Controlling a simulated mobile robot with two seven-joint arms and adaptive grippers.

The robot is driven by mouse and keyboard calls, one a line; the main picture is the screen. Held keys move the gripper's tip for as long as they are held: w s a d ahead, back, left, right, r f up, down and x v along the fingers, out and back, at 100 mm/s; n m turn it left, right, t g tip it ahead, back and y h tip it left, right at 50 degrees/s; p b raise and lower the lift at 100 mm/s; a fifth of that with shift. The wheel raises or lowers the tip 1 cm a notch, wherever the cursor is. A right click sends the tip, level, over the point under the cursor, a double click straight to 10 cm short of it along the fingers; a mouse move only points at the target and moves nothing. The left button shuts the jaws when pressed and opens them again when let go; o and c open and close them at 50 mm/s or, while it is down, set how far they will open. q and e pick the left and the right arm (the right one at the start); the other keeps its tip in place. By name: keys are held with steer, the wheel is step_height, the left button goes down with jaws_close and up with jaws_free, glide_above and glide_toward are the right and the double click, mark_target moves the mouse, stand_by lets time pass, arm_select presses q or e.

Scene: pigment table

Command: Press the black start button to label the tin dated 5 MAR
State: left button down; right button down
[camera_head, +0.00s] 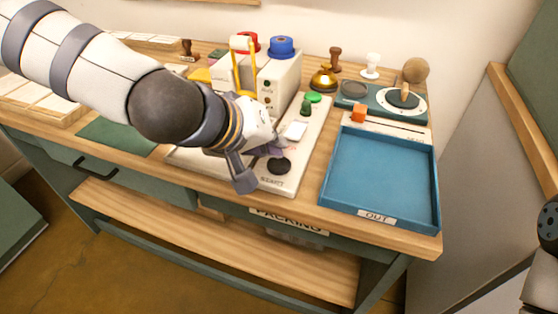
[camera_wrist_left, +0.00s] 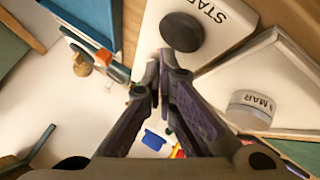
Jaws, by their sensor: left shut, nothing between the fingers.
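The round black start button (camera_head: 279,166) sits at the front of the white labelling machine (camera_head: 305,165), beside the printed word START. It also shows in the left wrist view (camera_wrist_left: 181,31), just past the fingertips. My left gripper (camera_head: 277,150) is shut and empty, its fingertips close to the button; I cannot tell if they touch it. The closed fingers show in the left wrist view (camera_wrist_left: 160,64). A pale round tin (camera_wrist_left: 250,109) with a label ending in MAR stands on a white surface there; its day number is not readable. My arm hides the left of the machine in the head view.
A blue OUT tray (camera_head: 383,222) lies right of the machine. A green mat (camera_head: 118,137) lies left. The machine's tall part with a blue knob (camera_head: 281,47) rises behind my gripper.

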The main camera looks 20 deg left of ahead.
arm_select(q)
steer(key=shift+f, duration=0.1)
steer(key=shift+f, duration=0.35)
